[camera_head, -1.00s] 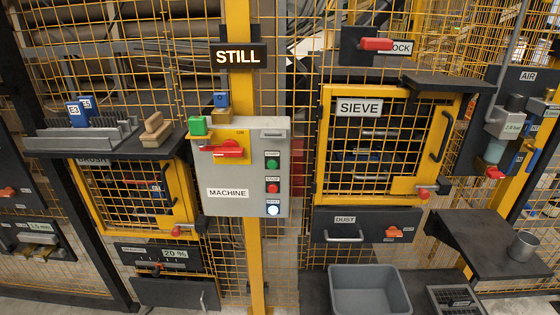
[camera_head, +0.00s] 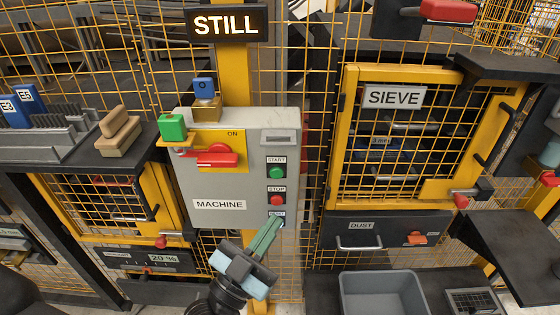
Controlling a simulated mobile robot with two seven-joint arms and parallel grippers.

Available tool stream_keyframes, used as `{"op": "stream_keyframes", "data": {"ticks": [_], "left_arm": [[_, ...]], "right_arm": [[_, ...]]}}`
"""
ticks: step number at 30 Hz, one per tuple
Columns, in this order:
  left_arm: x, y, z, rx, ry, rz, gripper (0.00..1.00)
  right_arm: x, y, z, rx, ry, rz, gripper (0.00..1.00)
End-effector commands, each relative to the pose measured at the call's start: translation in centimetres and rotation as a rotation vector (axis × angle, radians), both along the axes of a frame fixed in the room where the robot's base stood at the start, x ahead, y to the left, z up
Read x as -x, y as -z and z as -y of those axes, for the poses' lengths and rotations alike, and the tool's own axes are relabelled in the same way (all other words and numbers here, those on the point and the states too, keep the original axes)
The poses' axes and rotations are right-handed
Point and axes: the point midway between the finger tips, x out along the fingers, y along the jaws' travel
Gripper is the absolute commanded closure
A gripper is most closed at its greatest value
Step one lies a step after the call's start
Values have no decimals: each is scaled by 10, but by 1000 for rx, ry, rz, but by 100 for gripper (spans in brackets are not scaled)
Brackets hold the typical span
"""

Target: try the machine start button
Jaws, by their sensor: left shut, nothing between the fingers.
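The grey machine box (camera_head: 255,150) is mounted on the yellow post and labelled MACHINE. Its green START button (camera_head: 276,173) is uncovered, with the red STOP button (camera_head: 276,200) below it. A third, lowest button is mostly hidden behind my left gripper (camera_head: 272,224), whose fingers are shut and empty. The fingertips are at that lowest button's place; I cannot tell whether they touch it. A red rotary handle (camera_head: 215,159) lies roughly level on a yellow plate marked ON. The lit sign (camera_head: 228,24) above reads STILL. My right gripper is not in view.
A green block (camera_head: 172,128) and a blue-and-brass padlock (camera_head: 205,92) are at the box's top left. The closed SIEVE door (camera_head: 350,150), DUST drawer (camera_head: 385,240) and grey bin (camera_head: 380,295) are to the right. A wooden-coloured block (camera_head: 120,132) sits on the left shelf.

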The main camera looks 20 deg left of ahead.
Motion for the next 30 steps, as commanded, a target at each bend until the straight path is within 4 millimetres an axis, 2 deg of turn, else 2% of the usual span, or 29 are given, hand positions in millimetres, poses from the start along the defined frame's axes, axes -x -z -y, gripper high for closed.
{"op": "stream_keyframes", "data": {"ticks": [17, 23, 30], "left_arm": [[-3, -4, -1, 3, -3, 13, 100], [-18, -2, -5, 3, -5, 13, 100], [-47, -1, -14, 2, -4, 11, 100]], "right_arm": [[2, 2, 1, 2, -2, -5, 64], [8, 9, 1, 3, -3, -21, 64], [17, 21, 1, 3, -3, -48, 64]]}}
